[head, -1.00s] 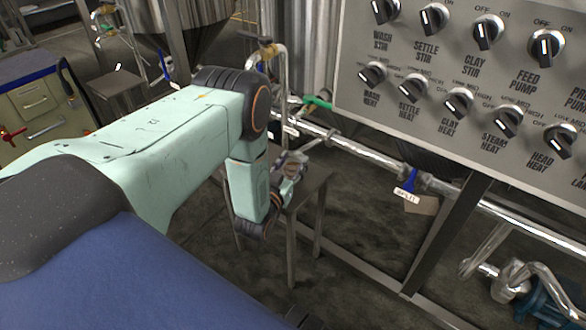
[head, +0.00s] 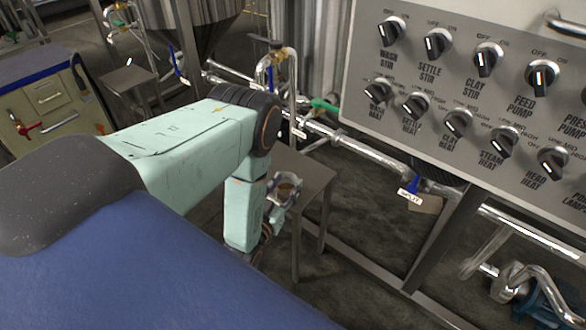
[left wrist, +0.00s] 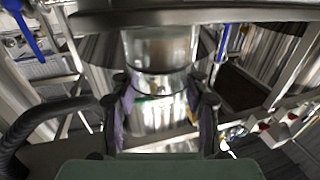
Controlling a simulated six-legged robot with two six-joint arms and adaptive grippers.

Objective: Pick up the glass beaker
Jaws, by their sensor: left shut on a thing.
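My left arm comes in from the left in the head view. Its gripper (head: 279,197), partly hidden by my wrist, is at the near left side of a small metal table (head: 310,171). In the left wrist view the two fingers (left wrist: 163,108) are closed on either side of a clear, shiny glass beaker (left wrist: 160,82). The beaker looks upright, and its surroundings show blurred through the glass. In the head view only a small part of the beaker (head: 288,186) shows at the gripper, with a brownish tint. My right gripper is not in view.
A control panel with several black knobs (head: 456,123) stands at the right. Steel pipes (head: 365,153) and a dark metal frame run behind the small table. A second low table (head: 128,78) and a cabinet (head: 50,97) are at the left.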

